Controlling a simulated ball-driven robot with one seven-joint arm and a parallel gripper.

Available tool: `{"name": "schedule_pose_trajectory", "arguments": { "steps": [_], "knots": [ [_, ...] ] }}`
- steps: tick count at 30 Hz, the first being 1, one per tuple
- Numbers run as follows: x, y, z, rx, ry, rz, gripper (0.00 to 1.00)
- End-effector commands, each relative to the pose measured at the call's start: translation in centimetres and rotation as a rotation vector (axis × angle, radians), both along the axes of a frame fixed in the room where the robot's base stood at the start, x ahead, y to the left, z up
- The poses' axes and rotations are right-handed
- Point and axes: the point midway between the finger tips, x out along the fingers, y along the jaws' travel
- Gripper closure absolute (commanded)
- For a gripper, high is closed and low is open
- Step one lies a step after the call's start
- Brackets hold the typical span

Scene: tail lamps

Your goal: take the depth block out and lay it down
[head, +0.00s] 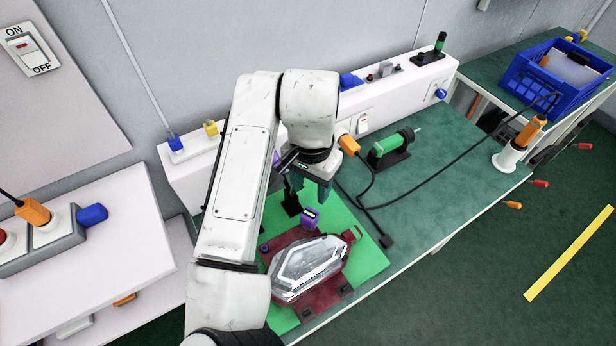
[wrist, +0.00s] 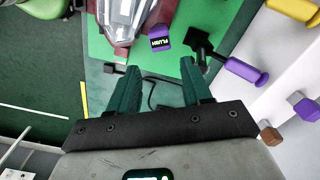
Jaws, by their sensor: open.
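The depth block (head: 310,219) is a small purple block at the far end of the clear tail lamp (head: 306,268), which sits in a dark red fixture (head: 328,296). In the wrist view the block (wrist: 160,37) bears the word FLUSH; I cannot tell how deep it sits. My gripper (head: 311,194) is above and just beyond the block in the head view. In the wrist view my gripper (wrist: 160,70) is open and empty, its green fingers apart and the block ahead of the gap, not between them.
A green mat (head: 370,262) lies under the fixture. A black clamp with a purple handle (wrist: 246,72) stands close to the right finger in the wrist view. A black cable crosses the bench, whose right part is mostly clear.

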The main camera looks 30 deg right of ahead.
Motion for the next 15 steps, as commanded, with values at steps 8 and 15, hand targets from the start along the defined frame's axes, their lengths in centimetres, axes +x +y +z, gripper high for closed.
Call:
{"name": "schedule_pose_trajectory", "arguments": {
  "steps": [8,15],
  "knots": [
    [-0.2,0.3,-2.1,-0.002,0.004,0.019,0.51],
    [-0.2,0.3,-6.3,-0.001,0.005,0.017,0.51]
  ]
}}
